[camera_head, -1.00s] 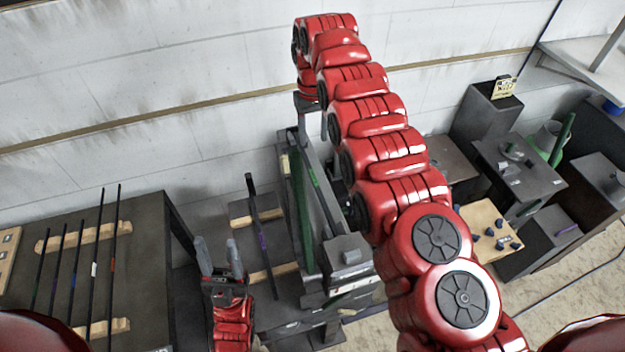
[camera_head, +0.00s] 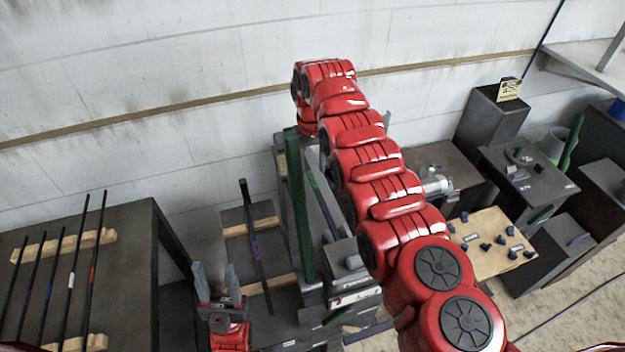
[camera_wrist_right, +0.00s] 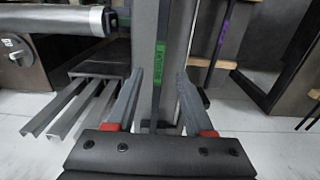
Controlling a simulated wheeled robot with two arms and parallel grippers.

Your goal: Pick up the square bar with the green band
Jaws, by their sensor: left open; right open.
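A dark bar with a green band (camera_wrist_right: 160,62) stands in line with my right gripper (camera_wrist_right: 160,74) in the right wrist view. The gripper is open, with one finger on each side of the bar; I cannot tell whether either touches it. In the head view a bar with a green band (camera_head: 312,178) leans along the grey frame, partly hidden by my right arm. The right gripper is hidden there behind that arm. My left gripper (camera_head: 216,274) is open and empty, to the left of the frame, with its fingers pointing up.
A dark green beam (camera_head: 298,205) stands beside the bar. A bar with a purple band (camera_head: 254,246) lies on wooden rests. Several banded bars lie on the left table (camera_head: 135,265). A board with dark knobs (camera_head: 490,250) and grey stands are at right.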

